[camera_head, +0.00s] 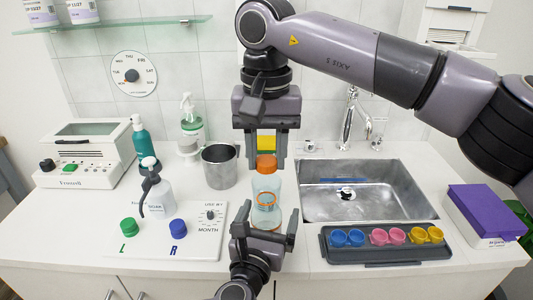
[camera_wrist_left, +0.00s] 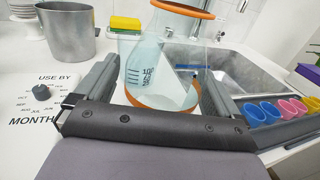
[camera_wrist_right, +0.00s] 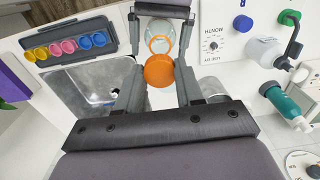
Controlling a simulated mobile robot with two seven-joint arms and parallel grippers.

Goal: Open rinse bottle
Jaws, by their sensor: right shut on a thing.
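The rinse bottle (camera_head: 266,186) is clear, with an orange band around it and an orange cap (camera_head: 266,162) at its top. It stands upright near the counter's front edge. My right gripper (camera_head: 266,165) points down from above and is shut on the cap, which also shows in the right wrist view (camera_wrist_right: 158,70). I cannot tell whether the cap is loose. My left gripper (camera_head: 265,226) is low at the front, its fingers open on either side of the bottle. In the left wrist view, the clear bottle (camera_wrist_left: 150,70) shows between the fingers with gaps at its sides.
A steel sink (camera_head: 330,205) lies to the right, behind a dark tray (camera_head: 390,255) of coloured cups. A metal beaker (camera_head: 219,168) stands left of the bottle.

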